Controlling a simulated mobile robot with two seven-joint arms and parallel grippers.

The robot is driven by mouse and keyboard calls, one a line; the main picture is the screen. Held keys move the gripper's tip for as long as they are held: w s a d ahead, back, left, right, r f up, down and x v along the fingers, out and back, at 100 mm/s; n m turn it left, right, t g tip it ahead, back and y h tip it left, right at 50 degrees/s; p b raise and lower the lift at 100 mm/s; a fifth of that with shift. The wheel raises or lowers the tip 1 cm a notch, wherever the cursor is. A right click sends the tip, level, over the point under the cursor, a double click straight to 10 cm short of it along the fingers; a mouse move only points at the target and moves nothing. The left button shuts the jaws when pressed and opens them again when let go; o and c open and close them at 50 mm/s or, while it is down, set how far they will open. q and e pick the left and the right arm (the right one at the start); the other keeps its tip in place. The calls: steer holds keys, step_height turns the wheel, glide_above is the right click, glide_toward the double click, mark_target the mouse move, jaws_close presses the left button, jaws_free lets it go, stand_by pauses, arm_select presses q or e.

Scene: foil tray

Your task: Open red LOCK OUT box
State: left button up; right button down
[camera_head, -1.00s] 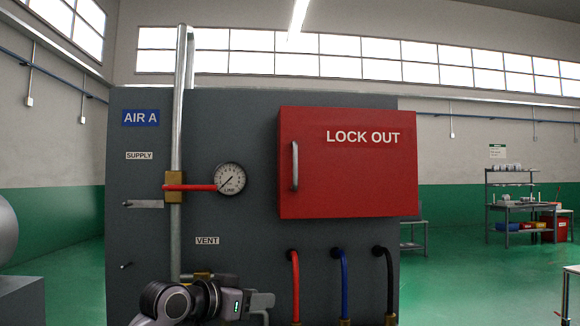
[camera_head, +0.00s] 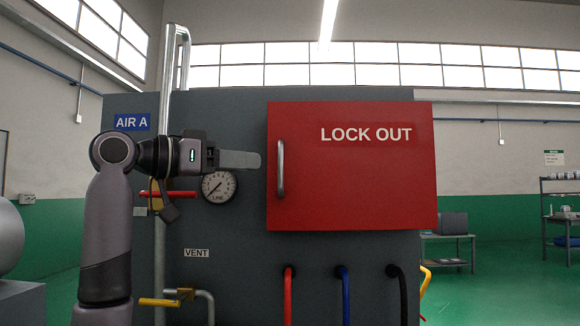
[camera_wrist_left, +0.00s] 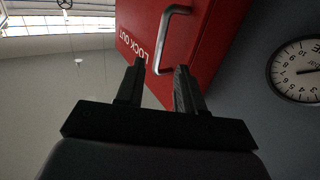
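The red LOCK OUT box (camera_head: 360,190) is on the grey panel, and its front looks closed. Its vertical metal handle (camera_head: 281,169) is at the front's left edge. My left gripper (camera_head: 257,160) points right, just left of the handle's upper half in the head view. The fingers do not appear to touch the handle. My right gripper is not in view.
The pressure gauge (camera_head: 218,187) is just below my left gripper. A red-handled valve (camera_head: 165,194) and vertical pipe (camera_head: 160,260) are behind my left arm. Red (camera_head: 288,295), blue (camera_head: 344,295) and black (camera_head: 403,295) hoses hang below the box. The space before the box is clear.

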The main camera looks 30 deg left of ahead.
mark_target(273, 164)
arm_select(q)
steer(key=shift+p+x, duration=0.8)
steer(key=shift+x, duration=2.6)
jaws_close()
